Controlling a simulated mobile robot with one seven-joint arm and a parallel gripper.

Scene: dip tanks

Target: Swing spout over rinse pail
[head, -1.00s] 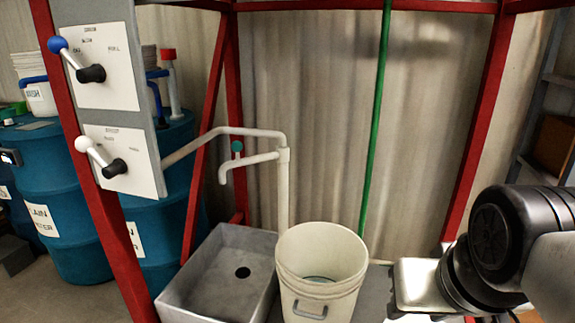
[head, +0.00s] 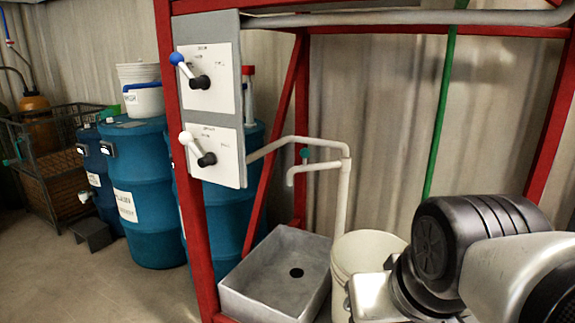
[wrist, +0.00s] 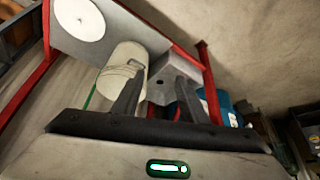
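The spout (head: 318,167) is a pale pipe with a downturned end, on an upright standpipe (head: 342,198) in the head view. Its outlet points left, over the grey basin (head: 262,300) and away from the pail. A cream pail (head: 345,250) stands just right of the basin; I see no label on it, and my arm hides its right and lower part. The pail also shows in the wrist view (wrist: 119,70), beyond my fingers. My gripper (wrist: 158,100) has its two fingers apart with nothing between them. It is outside the head view.
A panel (head: 230,100) with a blue-knobbed lever (head: 186,70) and a white-knobbed lever (head: 193,145) hangs on the red frame (head: 190,180). A green pole (head: 438,120) stands behind the pail. Blue drums (head: 145,190) stand at left. The floor at front left is clear.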

